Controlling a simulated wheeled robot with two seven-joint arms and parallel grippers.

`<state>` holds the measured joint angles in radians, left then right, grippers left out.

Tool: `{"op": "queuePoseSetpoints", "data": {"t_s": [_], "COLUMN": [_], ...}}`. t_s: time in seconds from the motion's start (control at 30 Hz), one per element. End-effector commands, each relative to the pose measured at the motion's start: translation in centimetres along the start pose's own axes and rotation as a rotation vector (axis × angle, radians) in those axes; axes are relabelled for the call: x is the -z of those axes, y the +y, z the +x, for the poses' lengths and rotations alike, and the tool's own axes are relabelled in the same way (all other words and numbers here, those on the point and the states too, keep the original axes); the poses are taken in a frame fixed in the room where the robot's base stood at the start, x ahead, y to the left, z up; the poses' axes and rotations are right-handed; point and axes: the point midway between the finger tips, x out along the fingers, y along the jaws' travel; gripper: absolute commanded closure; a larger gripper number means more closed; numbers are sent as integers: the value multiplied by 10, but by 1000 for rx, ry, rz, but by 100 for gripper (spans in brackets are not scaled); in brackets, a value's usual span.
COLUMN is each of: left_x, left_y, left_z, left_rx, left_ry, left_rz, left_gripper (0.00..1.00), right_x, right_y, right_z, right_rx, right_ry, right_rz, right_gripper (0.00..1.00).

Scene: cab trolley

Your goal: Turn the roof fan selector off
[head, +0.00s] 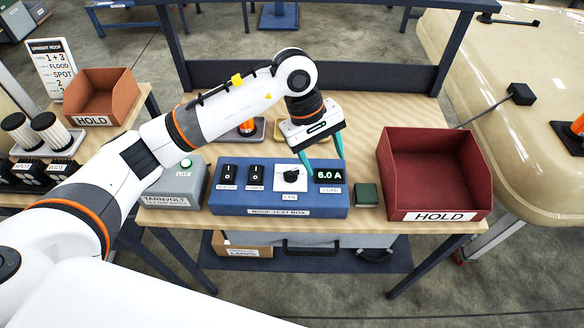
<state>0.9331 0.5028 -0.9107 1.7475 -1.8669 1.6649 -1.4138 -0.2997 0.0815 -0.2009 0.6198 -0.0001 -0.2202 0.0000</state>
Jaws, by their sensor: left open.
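The blue roof test box (233,199) sits near the front edge of the wooden bench. Its fan selector (291,175) is a black knob on a white plate labelled FAN; the exact setting is too small to read. To its right a display (328,175) reads 6.0 A above the label LOAD. Two black rocker switches (228,174) are to its left. My left gripper (324,168) points down over the box with its teal fingers apart and empty, close to the knob and the display. I cannot tell whether a finger touches the knob. My right gripper is not in view.
A red HOLD bin (440,214) stands right of the box, with a small green block (367,195) between. A grey supply unit (172,200) with a lit green LIVE lamp (186,163) is at left. An orange bin (101,119) stands farther left.

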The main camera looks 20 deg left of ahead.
Motion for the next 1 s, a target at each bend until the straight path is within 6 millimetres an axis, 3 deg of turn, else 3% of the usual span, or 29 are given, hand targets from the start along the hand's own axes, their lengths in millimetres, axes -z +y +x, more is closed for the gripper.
{"op": "queuePoseSetpoints", "data": {"t_s": [0.03, 0.1, 0.3, 0.47, 0.8, 1.0], "left_x": [-21, -40, -61, -66, -81, -87], "left_y": [9, 20, 35, 41, 56, 60], "left_z": [-11, -23, -32, -11, 51, 72], "left_rx": [-70, -151, -246, -248, -245, -242], "left_ry": [-87, -170, -251, -247, -245, -248], "left_rz": [18, 34, 43, 42, 42, 43], "left_gripper": [40, 40, 40, 40, 40, 40], "right_x": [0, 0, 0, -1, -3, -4], "right_y": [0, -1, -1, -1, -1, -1], "right_z": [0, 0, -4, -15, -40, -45], "right_rx": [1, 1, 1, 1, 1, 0], "right_ry": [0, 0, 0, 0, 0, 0], "right_rz": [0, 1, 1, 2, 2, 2], "right_gripper": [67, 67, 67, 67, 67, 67]}}
